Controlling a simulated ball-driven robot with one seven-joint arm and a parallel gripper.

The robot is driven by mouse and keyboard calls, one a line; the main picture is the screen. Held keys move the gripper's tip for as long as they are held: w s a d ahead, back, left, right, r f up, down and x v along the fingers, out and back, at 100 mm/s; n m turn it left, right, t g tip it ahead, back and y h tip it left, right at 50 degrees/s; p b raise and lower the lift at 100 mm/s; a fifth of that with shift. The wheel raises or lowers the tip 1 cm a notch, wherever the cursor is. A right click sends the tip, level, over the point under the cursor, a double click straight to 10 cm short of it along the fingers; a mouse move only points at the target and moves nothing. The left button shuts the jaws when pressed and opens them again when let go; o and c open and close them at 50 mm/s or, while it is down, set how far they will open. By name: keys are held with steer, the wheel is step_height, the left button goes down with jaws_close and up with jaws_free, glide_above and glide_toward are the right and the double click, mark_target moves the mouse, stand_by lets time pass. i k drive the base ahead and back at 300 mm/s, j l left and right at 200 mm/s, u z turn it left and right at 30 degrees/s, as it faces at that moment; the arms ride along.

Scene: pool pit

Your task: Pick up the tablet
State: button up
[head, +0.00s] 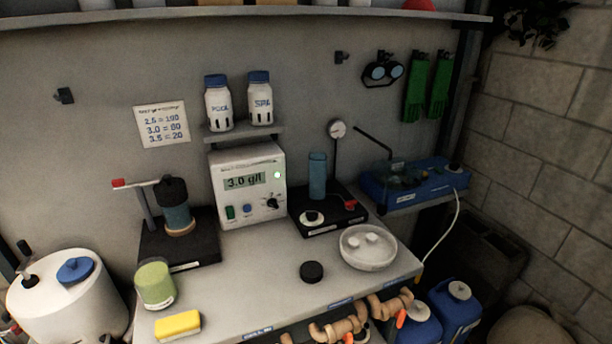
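Two small white pieces that look like tablets (371,238) lie in a shallow round white dish (368,263). The dish stands on the right front part of the grey bench. The pieces are small, and their exact shape is hard to tell. My gripper is not in view, and no part of my arm shows.
A black round cap (311,271) sits left of the dish. A white meter (248,184) reads 3.0 g/l behind. A black stand (326,211) with a blue cylinder is behind the dish. A yellow sponge (178,325) and green cup (155,284) are left. Bench front centre is mostly clear.

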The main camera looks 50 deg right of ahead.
mark_target(371, 238)
steer(key=i+j, duration=0.2)
steer(key=j, duration=0.2)
steer(key=i+j+z, duration=0.1)
steer(key=z, duration=0.25)
steer(key=j+z, duration=0.2)
steer(key=z, duration=0.15)
steer(key=j+z, duration=0.15)
steer(key=z, duration=0.2)
steer(key=i+j, duration=0.05)
